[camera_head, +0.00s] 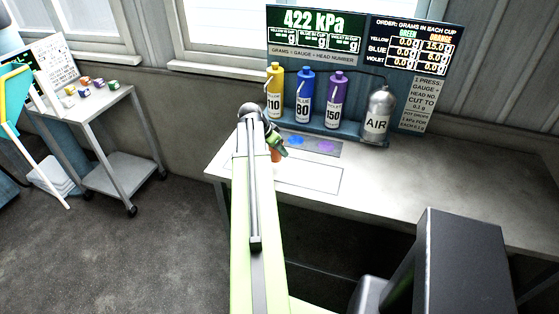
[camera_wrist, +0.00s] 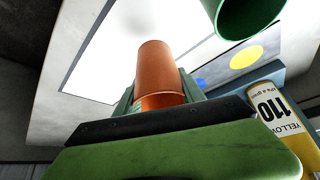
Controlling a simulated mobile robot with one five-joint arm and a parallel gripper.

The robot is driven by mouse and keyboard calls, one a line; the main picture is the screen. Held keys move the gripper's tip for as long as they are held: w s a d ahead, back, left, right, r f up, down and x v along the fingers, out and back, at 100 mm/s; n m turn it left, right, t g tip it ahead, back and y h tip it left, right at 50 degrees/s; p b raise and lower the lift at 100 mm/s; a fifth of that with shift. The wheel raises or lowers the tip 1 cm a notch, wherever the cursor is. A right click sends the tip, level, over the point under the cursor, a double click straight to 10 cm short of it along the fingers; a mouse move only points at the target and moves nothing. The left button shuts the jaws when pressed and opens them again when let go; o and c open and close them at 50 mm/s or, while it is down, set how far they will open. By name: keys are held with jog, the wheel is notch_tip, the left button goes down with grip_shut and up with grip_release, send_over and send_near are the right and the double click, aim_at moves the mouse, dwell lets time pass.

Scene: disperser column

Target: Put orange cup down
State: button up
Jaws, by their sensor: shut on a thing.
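The orange cup (camera_wrist: 155,72) is between the two fingers of my gripper (camera_wrist: 158,92) in the wrist view, and the gripper is shut on it. In the head view, a small part of the orange cup (camera_head: 276,157) shows below my gripper (camera_head: 279,147), at the left end of the white outlined rectangle (camera_head: 318,180) on the bench. My arm hides much of this spot. I cannot tell whether the cup touches the bench. A green cup (camera_wrist: 246,14) shows at the upper right of the wrist view, apart from the orange cup.
Yellow (camera_head: 275,92), blue (camera_head: 305,98) and violet (camera_head: 336,101) cylinders stand behind a pad with coloured spots (camera_head: 313,145). A grey AIR tank (camera_head: 377,115) stands right of them. The bench's right part (camera_head: 450,180) is clear. A cart (camera_head: 90,115) with small coloured cubes stands left.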

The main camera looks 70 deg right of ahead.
aim_at(278, 155)
notch_tip(278, 155, down, 4)
jog(key=b, duration=0.4)
jog(key=shift+f, duration=0.2)
jog(key=shift+r, duration=0.25)
jog(key=shift+f, duration=0.15)
jog(key=o, duration=1.4)
jog(key=shift+c, duration=0.2)
jog(key=shift+a+r+p, duration=0.15)
jog(key=shift+r+p, duration=0.3)
jog(key=shift+r, duration=0.1)
jog(key=p+v, duration=0.9)
jog(key=v, duration=0.2)
jog(key=shift+p, duration=0.3)
jog(key=shift+w+a, duration=0.15)
